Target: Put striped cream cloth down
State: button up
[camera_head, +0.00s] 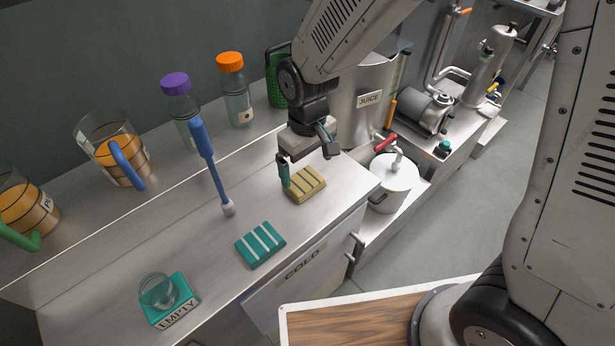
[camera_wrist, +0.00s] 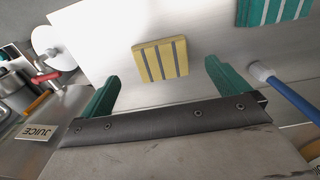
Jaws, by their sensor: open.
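The striped cream cloth (camera_head: 305,186) is a yellowish-cream square with dark stripes, lying flat on the metal counter in the head view. It also shows in the wrist view (camera_wrist: 160,61), with all its edges visible. My gripper (camera_head: 307,163) is just above and behind the cloth, its teal fingers apart. In the wrist view the open fingers of my gripper (camera_wrist: 160,88) stand to either side below the cloth, with nothing between them. The cloth appears apart from both fingers.
A teal striped cloth (camera_head: 261,245) and a glass on an EMPTY-labelled teal base (camera_head: 170,302) are on the counter (camera_head: 215,265). Bottles and jugs line the back ledge. The JUICE tank (camera_head: 362,110) is close behind my gripper.

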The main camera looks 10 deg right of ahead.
aim_at(308, 183)
jog(key=shift+d+r, duration=0.1)
jog(key=shift+r, duration=2.7)
jog(key=s+d+r+m, duration=0.3)
jog(key=s+d+r, duration=0.4)
jog(key=s+d, duration=0.2)
jog(key=s+d+r+m+t, duration=0.1)
jog(key=s+d+r+m, duration=0.2)
jog(key=s+d+r, duration=0.4)
jog(key=s+d, duration=0.3)
jog(key=d, duration=0.1)
jog(key=shift+d+r+m, duration=0.15)
jog(key=shift+r+m, duration=0.1)
jog(key=shift+m, duration=0.15)
jog(key=shift+w, duration=0.1)
